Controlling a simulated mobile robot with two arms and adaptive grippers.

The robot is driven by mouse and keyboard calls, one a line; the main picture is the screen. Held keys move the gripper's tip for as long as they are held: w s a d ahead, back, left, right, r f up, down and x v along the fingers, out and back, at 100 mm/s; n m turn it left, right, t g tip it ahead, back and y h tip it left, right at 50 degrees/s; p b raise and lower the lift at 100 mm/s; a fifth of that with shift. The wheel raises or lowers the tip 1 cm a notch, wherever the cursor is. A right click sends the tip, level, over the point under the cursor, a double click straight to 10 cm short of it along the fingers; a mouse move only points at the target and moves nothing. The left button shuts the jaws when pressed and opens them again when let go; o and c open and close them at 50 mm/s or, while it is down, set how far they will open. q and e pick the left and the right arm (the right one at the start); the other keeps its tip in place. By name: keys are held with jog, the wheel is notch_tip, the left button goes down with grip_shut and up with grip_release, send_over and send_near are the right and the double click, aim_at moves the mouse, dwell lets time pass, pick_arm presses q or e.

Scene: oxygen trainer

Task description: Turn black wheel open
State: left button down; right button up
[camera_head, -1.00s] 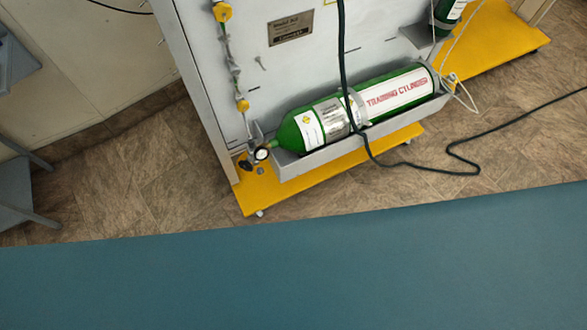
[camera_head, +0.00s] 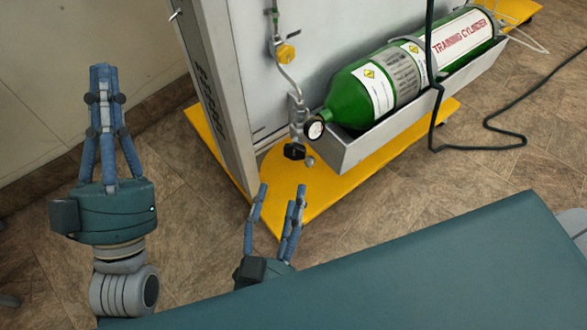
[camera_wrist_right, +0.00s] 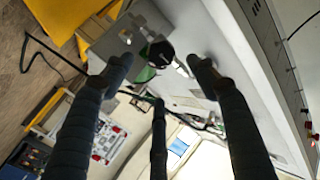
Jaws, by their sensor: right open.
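The black wheel (camera_head: 294,151) is a small dark knob at the lower end of the pipe, just below the round gauge (camera_head: 315,129). In the right wrist view the black wheel (camera_wrist_right: 160,53) shows between and beyond the fingertips. My right gripper (camera_head: 281,192) is open and empty, its fingers pointing up toward the wheel with a gap left between. It also shows in the right wrist view (camera_wrist_right: 158,68). My left gripper (camera_head: 104,80) is raised at the left, far from the wheel, holding nothing visible. Its fingers lean close together; their opening is unclear.
A green training cylinder (camera_head: 365,95) lies in a grey tray (camera_head: 420,108) right of the wheel. A yellow base (camera_head: 330,190) lies below. A grey panel post (camera_head: 222,85) stands left of the wheel. A dark hose (camera_head: 434,90) hangs before the cylinder. A yellow valve (camera_head: 286,53) sits above.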

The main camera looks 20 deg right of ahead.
aim_at(294, 155)
pick_arm(q)
jog(key=shift+s+a+r+t+h, duration=0.25)
jog(key=shift+s+r+t+h, duration=0.35)
jog(key=shift+s+r, duration=0.55)
pick_arm(e)
jog(key=x, duration=1)
jog(key=shift+w+d+r, duration=0.1)
jog(key=shift+w+r, duration=0.05)
jog(key=shift+w, duration=0.15)
jog(key=c, duration=1.1)
